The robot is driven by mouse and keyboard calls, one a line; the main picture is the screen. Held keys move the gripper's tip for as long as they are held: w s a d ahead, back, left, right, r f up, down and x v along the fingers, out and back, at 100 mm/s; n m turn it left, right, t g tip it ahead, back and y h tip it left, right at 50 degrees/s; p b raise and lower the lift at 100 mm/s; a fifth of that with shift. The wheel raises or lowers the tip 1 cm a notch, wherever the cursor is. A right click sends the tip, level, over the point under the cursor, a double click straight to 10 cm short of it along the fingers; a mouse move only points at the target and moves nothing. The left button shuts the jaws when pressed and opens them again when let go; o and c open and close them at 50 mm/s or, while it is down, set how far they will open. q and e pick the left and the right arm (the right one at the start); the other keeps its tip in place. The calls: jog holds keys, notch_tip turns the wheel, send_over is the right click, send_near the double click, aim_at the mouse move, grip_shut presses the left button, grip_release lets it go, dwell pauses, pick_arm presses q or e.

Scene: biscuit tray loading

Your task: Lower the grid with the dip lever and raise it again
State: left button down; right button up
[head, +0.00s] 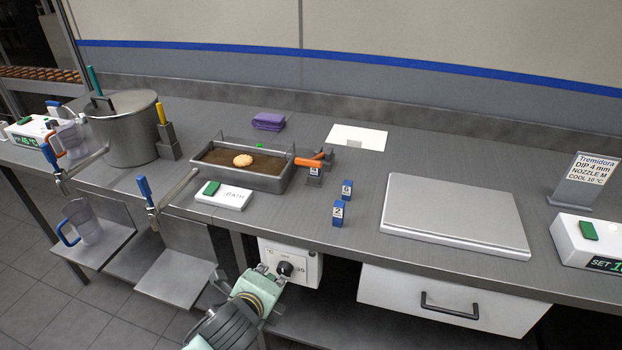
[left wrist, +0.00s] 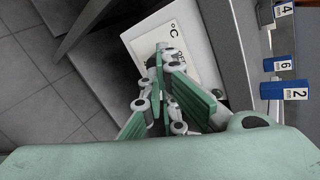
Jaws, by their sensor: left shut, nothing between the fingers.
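The steel bath (head: 270,183) holds brown liquid, and a round biscuit (head: 243,160) shows at its surface. The grid itself cannot be made out in the dark liquid. The orange lever handle (head: 308,162) sticks out at the bath's right end, with nothing holding it. My left gripper (head: 268,272) is below the counter's front edge, at the dial of the white control box (head: 305,266). In the left wrist view its green fingers (left wrist: 160,70) are closed in front of the °C panel (left wrist: 188,38) and hide the dial. It is well apart from the lever. My right gripper is not in view.
A white BATH box (head: 224,196) with a green button stands before the bath. Blue number blocks (head: 338,213) stand right of it. A flat steel plate (head: 455,215) lies further right. A large pot (head: 122,128) and the purple cloth (head: 269,121) are at the back.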

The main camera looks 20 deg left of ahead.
pick_arm(q)
jog(key=w+r+m, duration=0.1)
jog(key=r, duration=0.1)
jog(key=w+r+m+t, duration=0.1)
jog(key=r+m, duration=0.1)
jog(key=w+r+m, duration=0.1)
jog(key=r, duration=0.1)
jog(key=shift+d+r+t, duration=0.4)
jog(key=w+r+m+t, duration=0.1)
jog(key=r+m, duration=0.1)
jog(key=m, duration=0.1)
jog(key=w+r+m+t+h, duration=0.1)
jog(key=w+r+m, duration=0.1)
jog(key=m, duration=0.1)
jog(key=w+d+r+m, duration=0.1)
jog(key=w+r+m, duration=0.1)
jog(key=r+m, duration=0.1)
jog(key=shift+w+m+t+h, duration=0.15)
jog(key=shift+m+t+h, duration=0.15)
jog(key=shift+t, duration=0.1)
jog(key=shift+w+r+m, duration=0.25)
jog(key=shift+r+m, duration=0.15)
jog(key=shift+m, duration=0.3)
jog(key=x, duration=1)
jog(key=shift+r+p, duration=0.15)
jog(key=shift+p, duration=0.25)
jog(key=shift+r, duration=0.1)
